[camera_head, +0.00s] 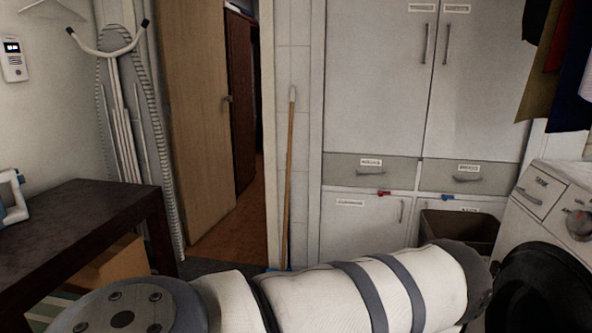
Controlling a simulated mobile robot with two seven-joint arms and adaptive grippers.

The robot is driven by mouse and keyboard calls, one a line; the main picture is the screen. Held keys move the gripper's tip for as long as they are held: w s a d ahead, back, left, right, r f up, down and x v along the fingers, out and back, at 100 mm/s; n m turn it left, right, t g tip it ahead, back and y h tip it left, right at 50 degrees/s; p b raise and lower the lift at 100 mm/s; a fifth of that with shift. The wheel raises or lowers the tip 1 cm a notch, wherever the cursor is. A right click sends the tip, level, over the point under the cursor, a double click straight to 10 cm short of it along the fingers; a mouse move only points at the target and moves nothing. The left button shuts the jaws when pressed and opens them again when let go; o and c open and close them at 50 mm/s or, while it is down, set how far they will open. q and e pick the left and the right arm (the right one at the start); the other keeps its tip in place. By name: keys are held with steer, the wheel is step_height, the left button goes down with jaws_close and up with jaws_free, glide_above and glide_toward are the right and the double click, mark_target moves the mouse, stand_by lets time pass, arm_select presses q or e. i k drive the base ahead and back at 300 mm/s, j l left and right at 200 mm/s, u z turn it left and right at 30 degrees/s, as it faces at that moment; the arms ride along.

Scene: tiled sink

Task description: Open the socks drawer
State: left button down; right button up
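A pale cabinet (370,80) at the back has two shallow grey drawers side by side below its tall doors. The left drawer (345,172) and the right drawer (495,180) both look shut. Each has a small white label and a horizontal handle. The label print is too small to read surely, so I cannot tell for certain which is the socks drawer. One of my white arms lies across the bottom of the view, in front of the cabinet's lower part. Neither of my grippers is in view.
A dark bin (460,228) stands before the right lower door. A washing machine (560,210) is at the right. A dark table (80,215) is at the left. A broom (289,185) leans by the open doorway. Red (384,193) and blue (447,197) items sit below the drawers.

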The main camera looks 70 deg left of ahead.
mark_target(375, 171)
steer(key=u, duration=1.7)
steer(key=i, duration=0.2)
steer(key=z, duration=0.05)
